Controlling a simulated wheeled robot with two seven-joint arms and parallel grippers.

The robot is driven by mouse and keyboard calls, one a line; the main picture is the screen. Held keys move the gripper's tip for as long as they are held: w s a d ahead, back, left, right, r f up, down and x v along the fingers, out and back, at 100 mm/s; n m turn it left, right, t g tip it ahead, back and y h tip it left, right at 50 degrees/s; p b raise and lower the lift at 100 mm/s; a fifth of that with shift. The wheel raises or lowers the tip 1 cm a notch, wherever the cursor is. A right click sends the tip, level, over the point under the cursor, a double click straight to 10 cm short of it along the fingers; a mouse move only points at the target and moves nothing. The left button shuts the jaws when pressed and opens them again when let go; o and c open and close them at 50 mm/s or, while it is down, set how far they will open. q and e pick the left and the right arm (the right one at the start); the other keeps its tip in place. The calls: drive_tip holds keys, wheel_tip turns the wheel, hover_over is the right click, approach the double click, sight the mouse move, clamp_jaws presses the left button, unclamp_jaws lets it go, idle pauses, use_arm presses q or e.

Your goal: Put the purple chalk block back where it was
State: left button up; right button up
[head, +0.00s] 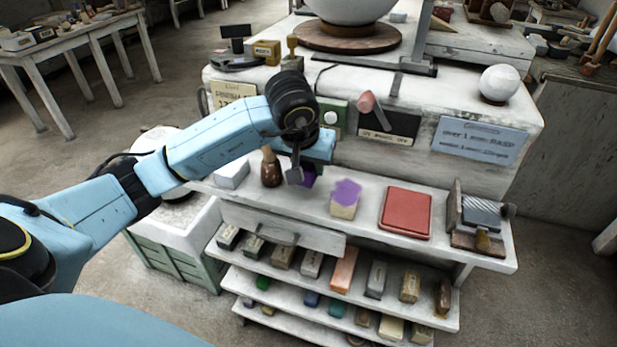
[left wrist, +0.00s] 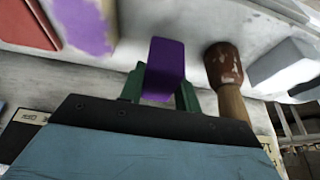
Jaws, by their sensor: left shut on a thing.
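My left gripper (head: 301,172) is over the bench's upper shelf, shut on the purple chalk block (head: 309,178). In the left wrist view the purple block (left wrist: 166,62) sits between the two green fingers (left wrist: 160,90) and sticks out past them. In the head view the gripper hides most of it. I cannot tell whether the block touches the shelf (head: 375,187). A wooden-handled brown tool (head: 271,172) stands close to the left of the gripper, and a pale block with a purple-stained top (head: 344,200) stands to the right. My right gripper is not in view.
A red pad (head: 406,212) and a roller device (head: 481,214) stand further right on the shelf. A white block (head: 232,173) is at the left. Lower shelves hold several coloured blocks (head: 343,269). The bench front with labels (head: 479,140) rises behind.

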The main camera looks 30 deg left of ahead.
sight(309, 176)
use_arm(q)
wheel_tip(309, 176, down, 3)
drive_tip(key=shift+f, duration=0.2)
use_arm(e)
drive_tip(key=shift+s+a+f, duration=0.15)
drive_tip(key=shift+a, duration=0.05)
use_arm(q)
drive_tip(key=shift+f, duration=0.1)
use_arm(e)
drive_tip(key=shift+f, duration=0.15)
use_arm(q)
drive_tip(key=o, duration=0.9)
drive_tip(key=shift+p+v, duration=0.45)
drive_tip(key=shift+v, duration=5.65)
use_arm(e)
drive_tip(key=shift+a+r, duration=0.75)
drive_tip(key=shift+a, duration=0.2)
